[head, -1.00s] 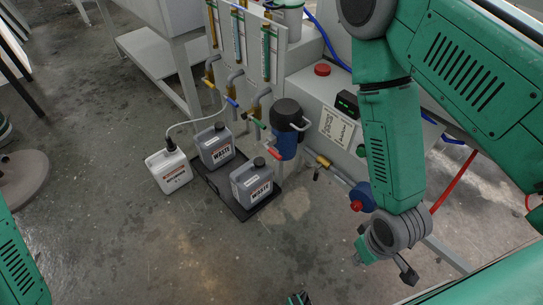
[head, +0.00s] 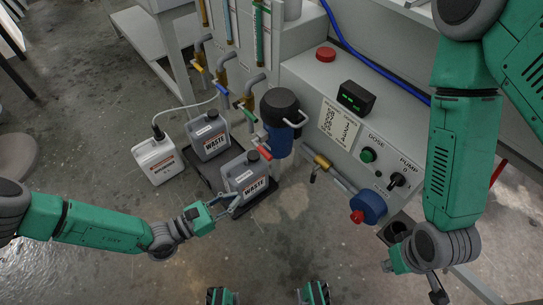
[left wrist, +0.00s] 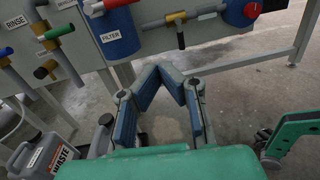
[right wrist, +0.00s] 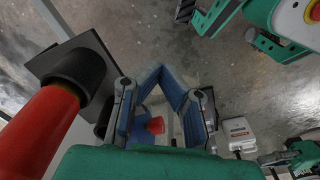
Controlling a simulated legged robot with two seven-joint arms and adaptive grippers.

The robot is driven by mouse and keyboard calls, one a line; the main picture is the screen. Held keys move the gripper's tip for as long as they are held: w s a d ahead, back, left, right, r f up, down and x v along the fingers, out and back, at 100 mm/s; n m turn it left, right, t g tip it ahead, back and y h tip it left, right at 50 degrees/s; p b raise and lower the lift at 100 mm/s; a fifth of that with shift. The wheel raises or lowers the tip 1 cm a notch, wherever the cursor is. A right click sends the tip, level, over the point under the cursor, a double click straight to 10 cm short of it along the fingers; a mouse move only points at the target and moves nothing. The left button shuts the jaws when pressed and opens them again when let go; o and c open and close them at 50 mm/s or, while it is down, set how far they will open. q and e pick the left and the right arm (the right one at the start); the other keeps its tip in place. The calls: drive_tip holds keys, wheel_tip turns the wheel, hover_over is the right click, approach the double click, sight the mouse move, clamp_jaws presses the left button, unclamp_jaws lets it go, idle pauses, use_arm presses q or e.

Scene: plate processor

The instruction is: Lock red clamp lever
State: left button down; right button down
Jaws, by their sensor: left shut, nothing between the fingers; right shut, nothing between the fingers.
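A red-ended lever (head: 263,153) sticks out low in front of the blue filter housing (head: 278,138); I cannot tell if it is the clamp lever or whether it is locked. A red knob (head: 356,216) is on a round blue part (head: 370,205) at the machine's lower right. My left gripper (head: 234,203) is shut and empty, in front of the front grey waste jug. Its fingers (left wrist: 172,72) show below the filter housing (left wrist: 112,32). My right gripper (right wrist: 163,70) is shut and empty; in the head view it is low right, below that blue part.
Two grey waste jugs (head: 247,180) stand on a black tray (head: 262,202); a white jug (head: 158,160) is to their left. A thick red pipe (right wrist: 38,130) is close to the right wrist camera. Valves line the panel (head: 232,45). Floor in front is clear.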

sight(262, 150)
use_arm(q)
drive_tip(key=w+t, duration=0.1)
drive_tip(key=w+a+n+t+y, duration=0.1)
drive_tip(key=shift+w+a, duration=0.3)
drive_tip(key=shift+w, duration=0.05)
use_arm(e)
drive_tip(key=shift+d+f, duration=0.15)
drive_tip(key=shift+d, duration=0.3)
drive_tip(key=shift+a, duration=0.1)
